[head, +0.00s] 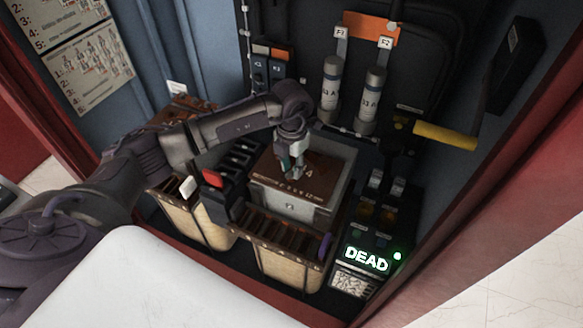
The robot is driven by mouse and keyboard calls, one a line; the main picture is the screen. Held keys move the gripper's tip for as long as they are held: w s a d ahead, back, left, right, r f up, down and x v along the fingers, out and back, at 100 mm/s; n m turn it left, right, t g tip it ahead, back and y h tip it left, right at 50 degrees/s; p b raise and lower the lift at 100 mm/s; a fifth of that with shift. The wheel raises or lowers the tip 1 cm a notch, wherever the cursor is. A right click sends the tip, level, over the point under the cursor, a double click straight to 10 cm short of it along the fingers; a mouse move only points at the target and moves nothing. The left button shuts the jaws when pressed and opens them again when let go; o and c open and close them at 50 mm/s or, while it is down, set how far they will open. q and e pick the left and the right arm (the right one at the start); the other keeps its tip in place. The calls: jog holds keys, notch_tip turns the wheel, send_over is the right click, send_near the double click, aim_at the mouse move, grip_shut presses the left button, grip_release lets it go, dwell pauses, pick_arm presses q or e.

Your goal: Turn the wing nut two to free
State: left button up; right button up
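My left arm comes in from the left and reaches over the transformer box. My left gripper (292,172) points down at the brown top plate (312,176) of the grey box, which carries small printed marks and a "4". The fingers are small and dark here, and I cannot tell whether they are open or shut. No wing nut can be made out clearly; one may be hidden at or under the fingers. I cannot tell whether the fingers touch anything. My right gripper is not in view.
Beige coil blocks (285,262) stand before the box. Two grey fuses (331,82) hang behind it. A yellow handle (445,135) juts out at the right. A tester (367,259) glows "DEAD" at the lower right. Red cabinet edges (470,185) bound the space.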

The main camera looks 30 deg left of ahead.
aim_at(291, 170)
pick_arm(q)
notch_tip(291, 170, up, 11)
dwell(0.3)
jog(key=shift+s, duration=0.1)
dwell(0.4)
